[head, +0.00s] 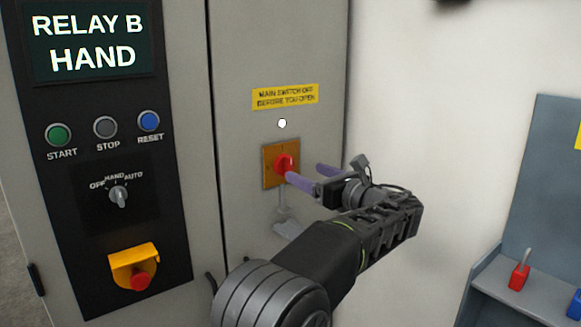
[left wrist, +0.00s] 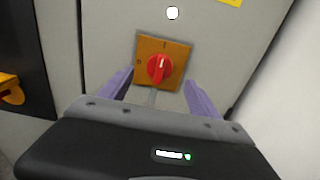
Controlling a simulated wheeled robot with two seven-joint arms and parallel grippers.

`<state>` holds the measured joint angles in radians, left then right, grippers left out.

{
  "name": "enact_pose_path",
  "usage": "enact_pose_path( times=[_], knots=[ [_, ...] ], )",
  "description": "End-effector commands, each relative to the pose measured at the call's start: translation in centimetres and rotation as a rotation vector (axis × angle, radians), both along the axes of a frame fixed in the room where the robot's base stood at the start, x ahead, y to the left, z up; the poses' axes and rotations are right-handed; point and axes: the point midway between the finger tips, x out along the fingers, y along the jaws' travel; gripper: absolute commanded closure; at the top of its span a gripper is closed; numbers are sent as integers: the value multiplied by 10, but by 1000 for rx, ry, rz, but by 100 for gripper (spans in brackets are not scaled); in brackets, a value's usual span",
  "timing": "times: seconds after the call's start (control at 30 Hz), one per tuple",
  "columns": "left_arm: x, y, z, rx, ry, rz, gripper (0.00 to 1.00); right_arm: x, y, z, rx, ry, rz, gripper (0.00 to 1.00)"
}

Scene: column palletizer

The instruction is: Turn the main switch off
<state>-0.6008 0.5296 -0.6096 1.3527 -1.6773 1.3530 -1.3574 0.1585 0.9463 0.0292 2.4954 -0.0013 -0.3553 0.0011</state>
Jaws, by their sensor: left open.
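The main switch is a red rotary knob (head: 284,163) on a yellow-orange square plate (head: 268,178), on the cabinet door under a yellow label. In the left wrist view the red knob (left wrist: 160,68) shows a white mark pointing up, toward the "I" on its plate (left wrist: 176,48). My left gripper (head: 304,176) is open, with its purple fingers pointing at the switch. I cannot tell whether a finger touches the knob. My right gripper is not in view.
The yellow label (head: 285,96) reads "MAIN SWITCH OFF BEFORE YOU OPEN". A grey door handle (head: 288,229) is below the switch. The left panel has buttons, a selector (head: 119,196) and an emergency stop (head: 139,280). A shelf (head: 520,292) with a red padlock (head: 519,276) is at right.

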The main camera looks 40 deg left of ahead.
Motion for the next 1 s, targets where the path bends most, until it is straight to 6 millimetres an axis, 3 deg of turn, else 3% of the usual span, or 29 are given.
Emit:
enact_pose_path(
  times=[0.23,0.6,1.0],
  knots=[
    [5,17,0,-1,0,2,28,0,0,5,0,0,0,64],
    [20,67,0,-1,-1,1,28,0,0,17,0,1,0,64],
    [23,75,-1,-2,0,-2,29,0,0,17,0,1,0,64]
  ],
)
